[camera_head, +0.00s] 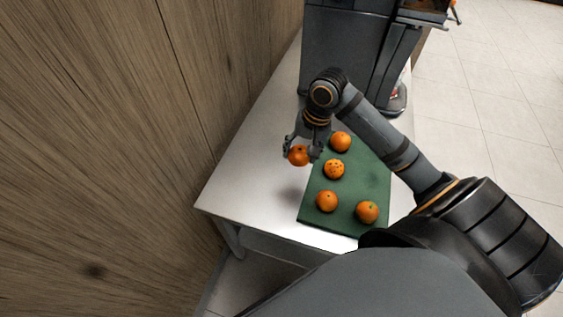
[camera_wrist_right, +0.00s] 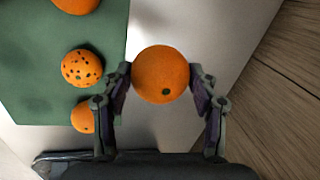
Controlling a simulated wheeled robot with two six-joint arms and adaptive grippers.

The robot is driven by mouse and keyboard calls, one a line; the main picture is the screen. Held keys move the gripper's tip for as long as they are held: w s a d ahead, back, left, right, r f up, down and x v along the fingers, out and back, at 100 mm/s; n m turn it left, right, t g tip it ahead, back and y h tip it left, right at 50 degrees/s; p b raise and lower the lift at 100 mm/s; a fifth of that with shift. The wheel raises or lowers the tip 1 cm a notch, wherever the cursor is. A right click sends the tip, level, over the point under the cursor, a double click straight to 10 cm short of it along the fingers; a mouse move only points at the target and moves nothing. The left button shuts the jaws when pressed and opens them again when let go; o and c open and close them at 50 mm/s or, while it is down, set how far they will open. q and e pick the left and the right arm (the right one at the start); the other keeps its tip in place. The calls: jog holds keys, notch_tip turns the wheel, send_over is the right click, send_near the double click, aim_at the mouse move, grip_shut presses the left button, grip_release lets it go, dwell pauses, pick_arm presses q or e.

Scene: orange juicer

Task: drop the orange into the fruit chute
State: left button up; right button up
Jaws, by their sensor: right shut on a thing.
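My right gripper (camera_head: 302,151) is shut on an orange (camera_head: 298,156), which sits beyond the left edge of the green mat, seemingly raised above the white table. In the right wrist view my right gripper (camera_wrist_right: 160,85) has one finger on each side of this orange (camera_wrist_right: 160,74). The juicer (camera_head: 345,50) is a large dark grey machine at the back of the table. My arm covers part of it, and I cannot make out the fruit chute. My left gripper is not in view.
Several other oranges lie on the green mat (camera_head: 345,220), among them a dark-spotted one (camera_head: 334,169). It also shows in the right wrist view (camera_wrist_right: 82,68). The white table (camera_head: 240,180) is bare left of the mat. A wooden wall (camera_head: 120,130) stands close on the left.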

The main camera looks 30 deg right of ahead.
jog(key=w+f, duration=0.2)
jog(key=w+a+f+b, duration=0.1)
jog(key=w+f, duration=0.1)
jog(key=w+f+b, duration=0.1)
jog(key=w+f, duration=0.1)
jog(key=shift+w+a+f, duration=0.1)
jog(key=shift+w+a, duration=0.2)
jog(key=shift+w, duration=0.1)
jog(key=b, duration=0.1)
send_over(278, 167)
jog(key=f, duration=0.4)
jog(key=shift+s+d, duration=0.35)
jog(key=shift+f, duration=0.1)
jog(key=o, duration=1)
jog(key=shift+o, duration=1.1)
